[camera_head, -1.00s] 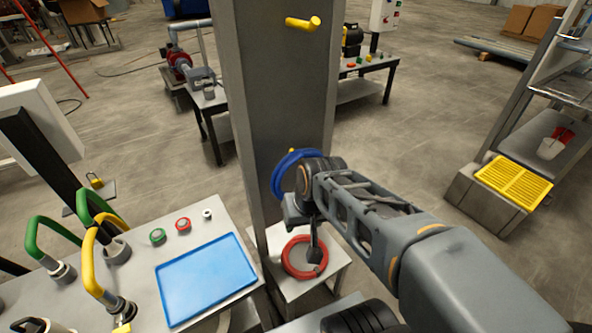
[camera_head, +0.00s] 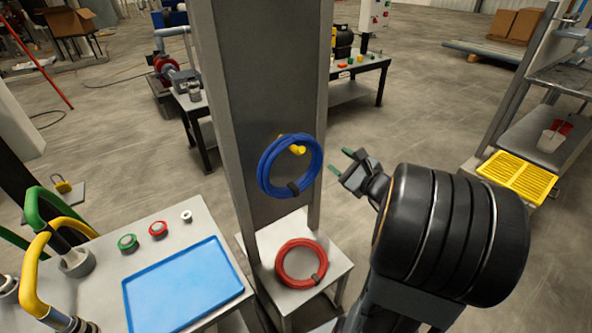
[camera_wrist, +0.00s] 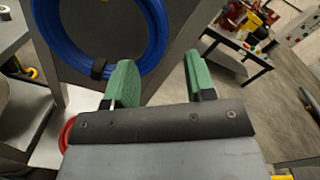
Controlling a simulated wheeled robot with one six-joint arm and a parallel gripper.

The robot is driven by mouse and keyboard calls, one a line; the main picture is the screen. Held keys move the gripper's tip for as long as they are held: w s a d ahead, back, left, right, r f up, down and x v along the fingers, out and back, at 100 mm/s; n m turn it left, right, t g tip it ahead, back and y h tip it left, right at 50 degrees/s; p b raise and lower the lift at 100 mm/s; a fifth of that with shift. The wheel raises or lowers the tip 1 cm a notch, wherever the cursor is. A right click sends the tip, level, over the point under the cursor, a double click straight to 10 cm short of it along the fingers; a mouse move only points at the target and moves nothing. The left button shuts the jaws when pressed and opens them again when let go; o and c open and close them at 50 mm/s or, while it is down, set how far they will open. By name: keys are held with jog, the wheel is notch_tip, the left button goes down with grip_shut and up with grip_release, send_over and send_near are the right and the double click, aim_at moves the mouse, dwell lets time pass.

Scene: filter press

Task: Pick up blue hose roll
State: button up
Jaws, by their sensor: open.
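The blue hose roll (camera_head: 290,166) hangs on a yellow peg (camera_head: 296,149) on the face of a grey column. A black strap binds its lower edge. My gripper (camera_head: 340,162) is open and empty just to the right of the roll, with a gap between them in the head view. In the wrist view the blue hose roll (camera_wrist: 100,62) fills the upper left, with its strap near the left green finger. My gripper's green fingers (camera_wrist: 160,82) are spread apart with nothing between them. The peg does not show in the wrist view.
A red hose roll (camera_head: 301,262) lies on a small white stand (camera_head: 330,262) below. The grey column (camera_head: 232,90) stands behind the blue roll. A bench with a blue tray (camera_head: 186,285) and upright hoses is at left.

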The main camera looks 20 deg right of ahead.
aim_at(316, 144)
jog(key=x, duration=0.4)
jog(key=a+x, duration=0.1)
jog(key=x, duration=0.1)
jog(key=shift+s+a+r, duration=0.1)
jog(key=shift+s+r, duration=0.05)
jog(key=shift+r, duration=0.15)
jog(key=shift+w+f, duration=0.15)
jog(key=shift+w, duration=0.35)
jog(key=shift+d+x, duration=0.1)
jog(key=shift+x, duration=1.15)
jog(key=shift+d+x, duration=0.15)
jog(key=shift+x, duration=1.15)
jog(key=shift+f, duration=0.1)
jog(key=shift+c, duration=0.2)
grip_shut()
jog(key=shift+w, duration=0.1)
jog(key=shift+d, duration=0.1)
